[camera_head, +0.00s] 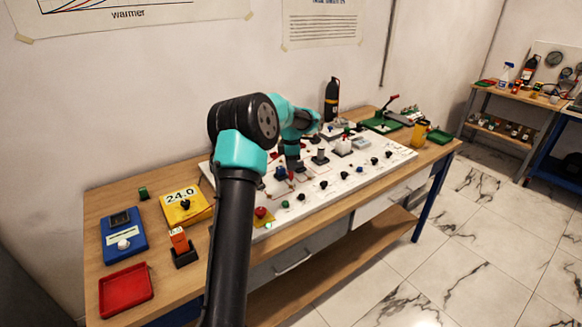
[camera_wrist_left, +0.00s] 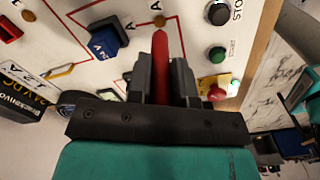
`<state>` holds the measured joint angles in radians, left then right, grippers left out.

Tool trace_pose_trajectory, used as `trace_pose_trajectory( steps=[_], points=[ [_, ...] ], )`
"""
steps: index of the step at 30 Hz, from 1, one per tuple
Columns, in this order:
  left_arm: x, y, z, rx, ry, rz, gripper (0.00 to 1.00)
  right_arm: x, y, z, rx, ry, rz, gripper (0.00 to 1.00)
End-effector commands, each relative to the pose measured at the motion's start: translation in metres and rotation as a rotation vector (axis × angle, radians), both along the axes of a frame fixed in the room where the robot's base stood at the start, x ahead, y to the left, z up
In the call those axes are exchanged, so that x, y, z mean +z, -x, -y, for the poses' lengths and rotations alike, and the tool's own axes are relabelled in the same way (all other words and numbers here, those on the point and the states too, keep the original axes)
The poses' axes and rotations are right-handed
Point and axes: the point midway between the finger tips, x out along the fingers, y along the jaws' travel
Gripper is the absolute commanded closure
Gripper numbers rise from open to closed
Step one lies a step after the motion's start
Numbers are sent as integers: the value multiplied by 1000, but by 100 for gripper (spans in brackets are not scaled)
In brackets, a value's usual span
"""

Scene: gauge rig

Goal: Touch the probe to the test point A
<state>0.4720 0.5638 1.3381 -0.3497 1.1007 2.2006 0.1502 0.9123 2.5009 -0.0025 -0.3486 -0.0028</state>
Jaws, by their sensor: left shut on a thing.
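My left gripper (camera_wrist_left: 163,72) is shut on a red probe (camera_wrist_left: 160,48) in the left wrist view. The probe's tip points up the picture, right by a small gold test point (camera_wrist_left: 159,20) with a letter A printed beside it. I cannot tell whether the tip touches that point or is just short of it. In the head view my left gripper (camera_head: 293,165) is low over the white panel (camera_head: 335,187), and the probe is hard to make out there. My right gripper is in neither view.
A blue block (camera_wrist_left: 105,38), a black knob (camera_wrist_left: 217,13), a green button (camera_wrist_left: 217,55) and a red button (camera_wrist_left: 216,92) surround the probe. The wooden bench (camera_head: 105,200) holds a yellow 24.0 unit (camera_head: 181,204), a blue meter (camera_head: 122,236) and a red tray (camera_head: 125,290).

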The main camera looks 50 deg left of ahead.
Motion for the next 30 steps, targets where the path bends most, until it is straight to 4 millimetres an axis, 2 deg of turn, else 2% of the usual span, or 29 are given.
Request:
trace_pose_trajectory(
  steps=[21, 30],
  points=[
    [57, 0, 0, 1, -1, 2, 100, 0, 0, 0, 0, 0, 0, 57],
    [66, 0, 0, 1, 1, -1, 100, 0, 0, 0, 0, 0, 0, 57]
  ],
)
